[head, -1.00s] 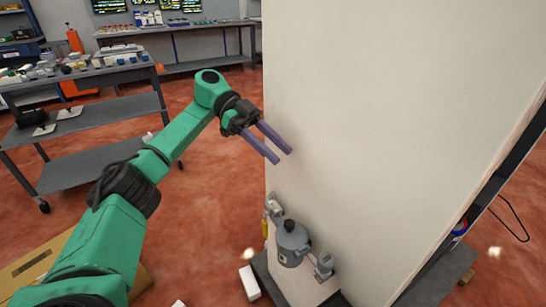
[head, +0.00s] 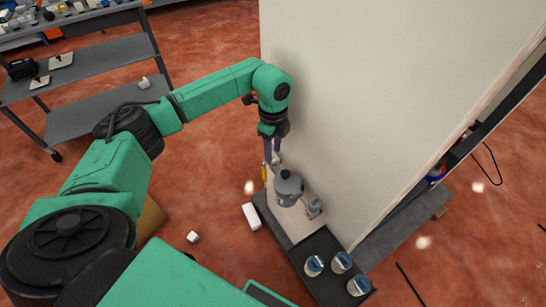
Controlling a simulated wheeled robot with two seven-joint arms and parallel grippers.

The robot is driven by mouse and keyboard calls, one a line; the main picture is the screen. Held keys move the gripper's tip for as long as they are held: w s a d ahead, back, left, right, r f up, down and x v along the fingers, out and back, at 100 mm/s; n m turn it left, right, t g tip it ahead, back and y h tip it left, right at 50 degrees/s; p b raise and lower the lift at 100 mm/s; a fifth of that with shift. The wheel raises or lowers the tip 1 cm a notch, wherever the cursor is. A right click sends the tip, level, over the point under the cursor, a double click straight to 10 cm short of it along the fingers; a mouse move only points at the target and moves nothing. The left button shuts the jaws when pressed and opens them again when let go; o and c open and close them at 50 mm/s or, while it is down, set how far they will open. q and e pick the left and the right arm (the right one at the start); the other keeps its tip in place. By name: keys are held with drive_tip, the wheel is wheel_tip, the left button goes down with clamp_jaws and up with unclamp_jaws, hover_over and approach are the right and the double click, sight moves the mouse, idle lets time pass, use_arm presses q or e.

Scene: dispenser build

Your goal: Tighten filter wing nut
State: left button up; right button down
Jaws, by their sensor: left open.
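The grey filter housing (head: 289,188) with a dark cap stands low against the pale wall panel (head: 390,90). A grey fitting (head: 314,207) sticks out on its right side. My left gripper (head: 271,156) points down just behind and left of the housing, close to the panel's left edge. Its two purple fingers are open, around or beside a small pale fitting that they partly hide; I cannot tell whether they touch it. The wing nut cannot be made out clearly. My right gripper is not in view.
Several blue-and-white jars (head: 342,262) stand on the dark base (head: 310,252) in front. A white box (head: 251,216) and a small white block (head: 193,236) lie on the red floor. A grey shelf cart (head: 100,60) stands at the upper left.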

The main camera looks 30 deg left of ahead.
sight(274, 164)
use_arm(q)
wheel_tip(274, 164, down, 4)
drive_tip(key=shift+f, duration=0.2)
clamp_jaws()
